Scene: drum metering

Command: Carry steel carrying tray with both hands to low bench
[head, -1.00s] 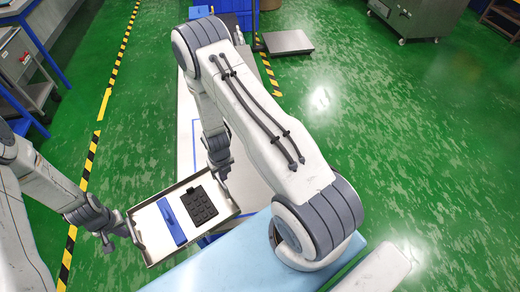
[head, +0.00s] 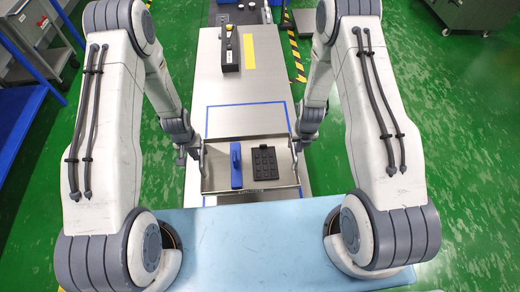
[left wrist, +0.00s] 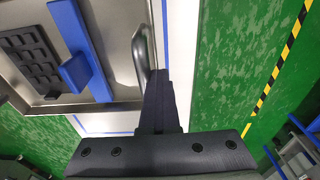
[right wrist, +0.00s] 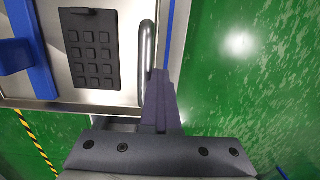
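The steel carrying tray (head: 283,188) is in the middle of the head view, level, with a blue block (head: 236,165) and a black studded pad (head: 264,162) in it. My left gripper (head: 195,152) is shut on its left handle, which shows in the left wrist view (left wrist: 140,52). My right gripper (head: 298,143) is shut on its right handle, also in the right wrist view (right wrist: 146,55). The low bench (head: 208,85) is a long pale surface below and beyond the tray. The gap between tray and bench cannot be told.
A blue outline (head: 245,104) marks the bench beyond the tray. A dark box with a knob (head: 229,50) and a yellow patch (head: 249,50) lie further back. A light blue surface (head: 250,235) is nearest me. Green floor is open at both sides.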

